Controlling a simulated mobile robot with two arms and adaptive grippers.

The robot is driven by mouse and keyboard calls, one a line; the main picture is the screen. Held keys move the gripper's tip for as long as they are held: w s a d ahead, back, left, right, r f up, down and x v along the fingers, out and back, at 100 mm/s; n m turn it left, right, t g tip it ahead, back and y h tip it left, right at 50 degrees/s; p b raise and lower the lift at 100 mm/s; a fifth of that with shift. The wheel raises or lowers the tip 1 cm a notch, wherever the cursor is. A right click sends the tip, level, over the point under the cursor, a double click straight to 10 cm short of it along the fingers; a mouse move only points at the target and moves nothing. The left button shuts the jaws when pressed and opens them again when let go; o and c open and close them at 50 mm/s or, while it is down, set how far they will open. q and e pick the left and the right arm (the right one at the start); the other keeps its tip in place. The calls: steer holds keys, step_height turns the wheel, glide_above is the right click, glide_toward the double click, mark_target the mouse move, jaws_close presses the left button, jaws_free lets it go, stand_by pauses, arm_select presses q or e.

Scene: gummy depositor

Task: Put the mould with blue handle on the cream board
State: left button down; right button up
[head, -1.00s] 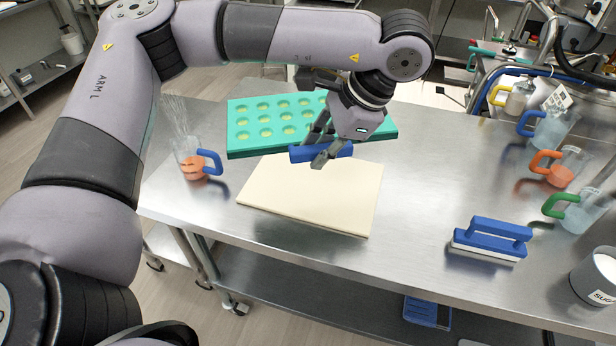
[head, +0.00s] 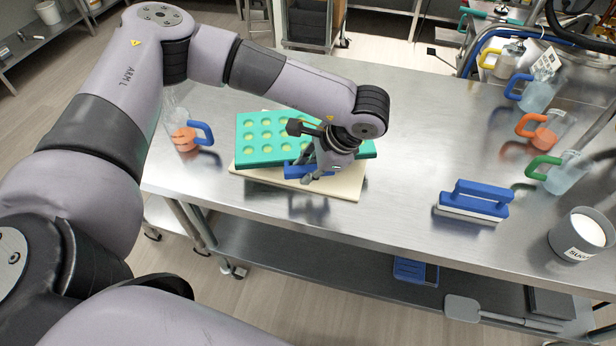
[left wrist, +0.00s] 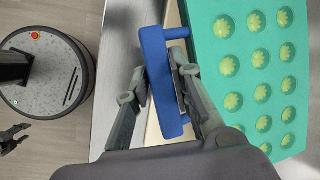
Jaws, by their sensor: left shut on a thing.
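The teal mould (head: 262,150), with rows of yellow-green cavities, has a blue handle (head: 296,171) on its near side. My left gripper (head: 308,174) is shut on this handle. The left wrist view shows the handle (left wrist: 160,85) between the two fingers, with the mould (left wrist: 215,85) to the right. The mould lies over the back part of the cream board (head: 345,187), whose front and right edges show. I cannot tell whether it touches the board. A small dark gripper, seemingly my right one (left wrist: 14,138), shows at the left wrist view's edge; its opening is unclear.
A jug with orange contents and a blue handle (head: 186,138) stands left of the board. The steel table (head: 420,140) is clear between.

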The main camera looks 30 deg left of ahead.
arm_select(q)
step_height(320, 180, down, 4)
steer(key=shift+r+p, duration=0.25)
steer(key=shift+p, duration=0.1)
steer(key=shift+f, duration=0.25)
steer(key=shift+f, duration=0.2)
steer(key=c, duration=1.4)
jaws_free()
